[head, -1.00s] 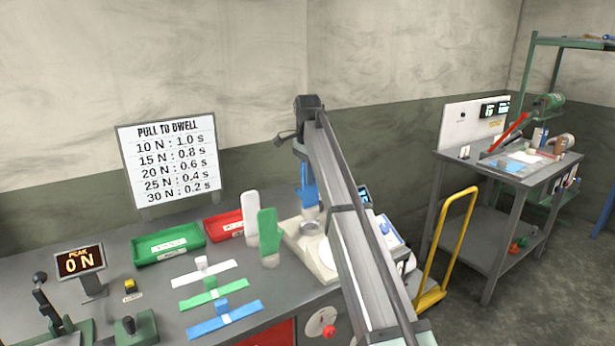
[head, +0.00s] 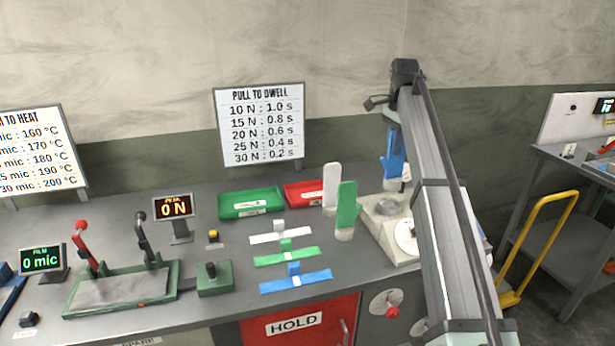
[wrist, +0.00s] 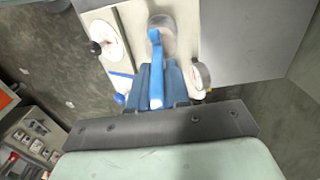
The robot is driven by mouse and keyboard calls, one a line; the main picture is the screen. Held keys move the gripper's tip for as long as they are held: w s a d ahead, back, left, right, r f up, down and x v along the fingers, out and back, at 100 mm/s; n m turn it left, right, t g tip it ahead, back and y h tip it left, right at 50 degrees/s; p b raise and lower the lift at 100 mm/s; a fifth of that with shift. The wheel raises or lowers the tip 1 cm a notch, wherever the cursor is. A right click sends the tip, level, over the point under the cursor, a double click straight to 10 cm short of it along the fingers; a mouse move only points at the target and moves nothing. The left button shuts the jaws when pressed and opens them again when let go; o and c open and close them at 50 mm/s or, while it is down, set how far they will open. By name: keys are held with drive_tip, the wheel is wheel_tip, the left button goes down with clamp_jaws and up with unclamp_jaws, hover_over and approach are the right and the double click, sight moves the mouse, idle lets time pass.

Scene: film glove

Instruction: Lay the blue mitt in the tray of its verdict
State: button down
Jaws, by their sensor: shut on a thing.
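The blue mitt (head: 393,158) is upright at the back right of the bench, partly hidden by my arm. My gripper (wrist: 157,72) is shut on the mitt; its dark blue fingers lie on both sides of the bright blue mitt (wrist: 156,88) in the wrist view. The mitt is at a pale machine (head: 376,228) with a grey round part; I cannot tell whether it touches it. A green tray (head: 232,213) and a red tray (head: 292,202) stand against the back, left of the mitt. Both carry white labels too small to read.
A white mitt (head: 331,186) and a green mitt (head: 346,206) stand upright between the trays and the machine. White, green and blue strips (head: 295,281) lie in front of the trays. A yellow-handled cart (head: 540,235) stands right of the bench.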

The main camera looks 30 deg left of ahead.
drive_tip(key=w+a+m, duration=0.3)
drive_tip(key=w+a, duration=0.1)
drive_tip(key=a, duration=0.3)
drive_tip(key=s+a+n, duration=0.1)
drive_tip(key=s+a, duration=0.2)
drive_tip(key=a, duration=0.9)
drive_tip(key=s+a, duration=0.3)
drive_tip(key=a, duration=0.9)
drive_tip(key=s+a+f+n, duration=0.2)
drive_tip(key=s+a+f, duration=0.2)
drive_tip(key=s+a, duration=0.8)
wheel_tip(320, 180, down, 8)
drive_tip(key=w+a, duration=0.1)
drive_tip(key=shift+f, duration=0.35)
drive_tip(key=c, duration=1.1)
unclamp_jaws()
